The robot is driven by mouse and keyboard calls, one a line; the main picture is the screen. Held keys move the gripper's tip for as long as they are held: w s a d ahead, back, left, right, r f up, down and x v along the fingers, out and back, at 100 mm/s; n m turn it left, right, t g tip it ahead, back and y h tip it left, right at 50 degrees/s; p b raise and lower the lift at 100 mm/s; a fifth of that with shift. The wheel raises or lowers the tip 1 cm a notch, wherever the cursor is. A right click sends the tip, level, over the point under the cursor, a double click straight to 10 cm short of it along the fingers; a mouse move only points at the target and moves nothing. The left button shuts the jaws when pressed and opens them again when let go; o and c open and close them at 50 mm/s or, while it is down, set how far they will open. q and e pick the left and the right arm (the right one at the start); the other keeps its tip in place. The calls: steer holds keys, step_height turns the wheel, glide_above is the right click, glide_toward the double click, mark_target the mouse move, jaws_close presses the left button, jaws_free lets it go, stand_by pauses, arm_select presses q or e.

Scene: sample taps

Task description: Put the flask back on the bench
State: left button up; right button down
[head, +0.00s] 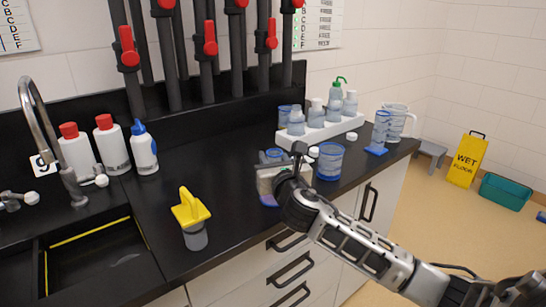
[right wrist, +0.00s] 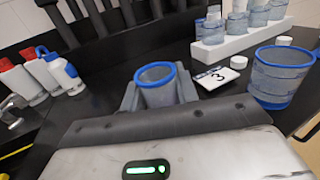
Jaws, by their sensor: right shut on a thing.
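The flask, a clear vessel with a blue rim (right wrist: 157,75), stands roughly upright between the fingers of my right gripper (right wrist: 160,98) in the right wrist view. The gripper is shut on it. In the head view the flask's blue rim (head: 272,155) shows just behind my right gripper (head: 270,180), and a bluish base shows below; the gripper hides much of its body. It is over the black bench (head: 235,215) near the front edge. I cannot tell whether its base touches the bench. My left gripper is not in view.
A blue-rimmed beaker (head: 328,160) stands close to the right of the flask. A number card (right wrist: 217,77) lies between them. Behind is a white rack (head: 320,132) of bottles. A yellow-topped container (head: 192,222) stands left; bare bench lies between.

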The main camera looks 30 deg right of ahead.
steer(key=shift+f, duration=0.1)
steer(key=c, duration=1.1)
jaws_free()
steer(key=shift+o, duration=0.2)
